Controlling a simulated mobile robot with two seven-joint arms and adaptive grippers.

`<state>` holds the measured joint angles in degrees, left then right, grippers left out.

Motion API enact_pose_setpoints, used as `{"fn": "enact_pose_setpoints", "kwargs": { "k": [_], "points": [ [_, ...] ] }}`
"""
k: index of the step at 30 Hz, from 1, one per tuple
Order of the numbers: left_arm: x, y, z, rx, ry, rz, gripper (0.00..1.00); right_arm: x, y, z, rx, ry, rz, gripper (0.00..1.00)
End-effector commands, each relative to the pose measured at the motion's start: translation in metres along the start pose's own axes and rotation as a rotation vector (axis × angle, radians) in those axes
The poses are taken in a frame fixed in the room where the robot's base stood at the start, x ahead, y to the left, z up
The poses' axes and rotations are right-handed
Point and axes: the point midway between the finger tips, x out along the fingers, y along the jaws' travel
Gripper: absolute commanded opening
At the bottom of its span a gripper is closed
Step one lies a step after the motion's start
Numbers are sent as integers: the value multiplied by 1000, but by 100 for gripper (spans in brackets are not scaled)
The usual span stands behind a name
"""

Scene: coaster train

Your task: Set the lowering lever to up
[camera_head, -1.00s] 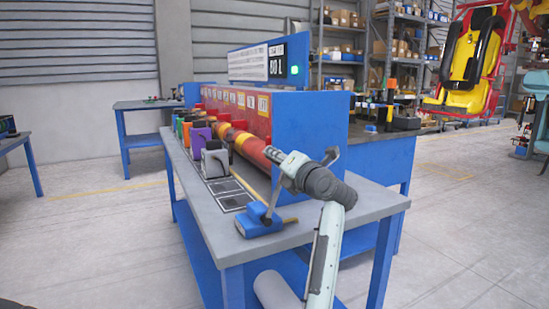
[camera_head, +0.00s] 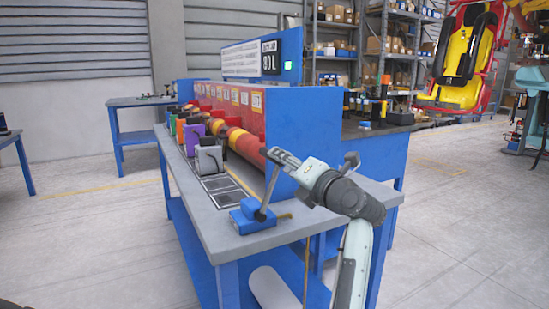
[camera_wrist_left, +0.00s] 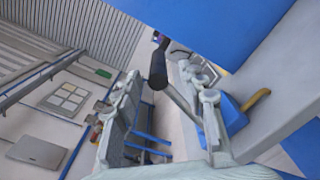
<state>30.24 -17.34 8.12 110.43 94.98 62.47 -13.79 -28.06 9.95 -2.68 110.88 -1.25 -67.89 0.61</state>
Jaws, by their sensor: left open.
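The lowering lever has a blue base (camera_head: 256,217) on the near end of the grey table. In the left wrist view the black grip (camera_wrist_left: 158,70) of the lever lies between the finger tips, and the blue base (camera_wrist_left: 233,116) shows at the right. My left gripper (camera_head: 308,160) is open at the lever's upper end. I cannot tell whether a finger touches it. My right gripper is not in view.
A blue end panel (camera_head: 300,135) stands just behind the lever, close to my left gripper. Grey table top (camera_head: 215,220) is bare left of the base. Colored holders (camera_head: 195,138) and a red-yellow roller (camera_head: 245,143) line the table farther back.

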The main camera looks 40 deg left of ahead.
Motion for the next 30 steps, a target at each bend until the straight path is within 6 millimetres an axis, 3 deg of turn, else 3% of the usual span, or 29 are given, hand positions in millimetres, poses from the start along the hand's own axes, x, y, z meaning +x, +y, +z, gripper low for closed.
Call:
{"fn": "enact_pose_setpoints", "kwargs": {
  "k": [3, 9, 30],
  "points": [
    [-22, -1, 0, -1, -1, -4, 41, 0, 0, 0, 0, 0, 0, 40],
    [-40, 0, 0, 0, 0, -1, 41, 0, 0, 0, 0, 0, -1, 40],
    [-42, 0, 0, 0, 0, -1, 41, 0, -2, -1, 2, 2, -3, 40]
  ]
}}
